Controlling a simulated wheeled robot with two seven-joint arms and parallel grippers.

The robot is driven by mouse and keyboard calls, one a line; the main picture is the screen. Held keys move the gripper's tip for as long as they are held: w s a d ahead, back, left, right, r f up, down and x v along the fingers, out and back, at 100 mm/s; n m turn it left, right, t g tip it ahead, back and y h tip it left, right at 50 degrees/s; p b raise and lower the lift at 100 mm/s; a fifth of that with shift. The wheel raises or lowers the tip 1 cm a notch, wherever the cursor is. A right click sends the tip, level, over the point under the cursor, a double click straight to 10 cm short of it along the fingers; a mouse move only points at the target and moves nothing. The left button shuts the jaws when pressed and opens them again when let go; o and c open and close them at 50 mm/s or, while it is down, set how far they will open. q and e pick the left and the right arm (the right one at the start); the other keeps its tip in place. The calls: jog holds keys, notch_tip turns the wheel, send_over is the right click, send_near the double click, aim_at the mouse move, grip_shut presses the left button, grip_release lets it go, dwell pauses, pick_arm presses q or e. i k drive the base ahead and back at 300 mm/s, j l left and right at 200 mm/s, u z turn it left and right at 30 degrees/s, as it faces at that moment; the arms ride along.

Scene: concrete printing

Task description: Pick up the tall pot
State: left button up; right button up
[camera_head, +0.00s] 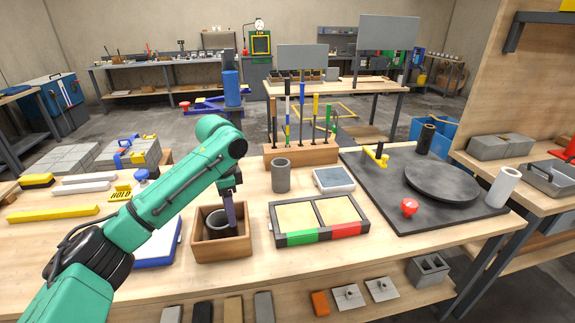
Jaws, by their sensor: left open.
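Two grey pots show. A tall, straight-sided grey pot (281,176) stands upright on the workbench, just behind the tray with the green and red front. A second dark grey round pot (217,222) sits inside a small open wooden box (222,248); its lower part is hidden by the box walls. My left gripper (231,226) points down into this box at the right side of the second pot. It is open; its fingertips are partly hidden, and I cannot tell whether they touch the pot. My right gripper is not in view.
A two-part tray (282,240) lies right of the box. A wooden tool rack (301,153) stands behind the tall pot, and a small scale (334,179) beside it. A black board with a turntable (440,182) fills the right side. A blue-edged tray (160,250) lies left.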

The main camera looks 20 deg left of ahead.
aim_at(280, 167)
jog(key=i, duration=1.4)
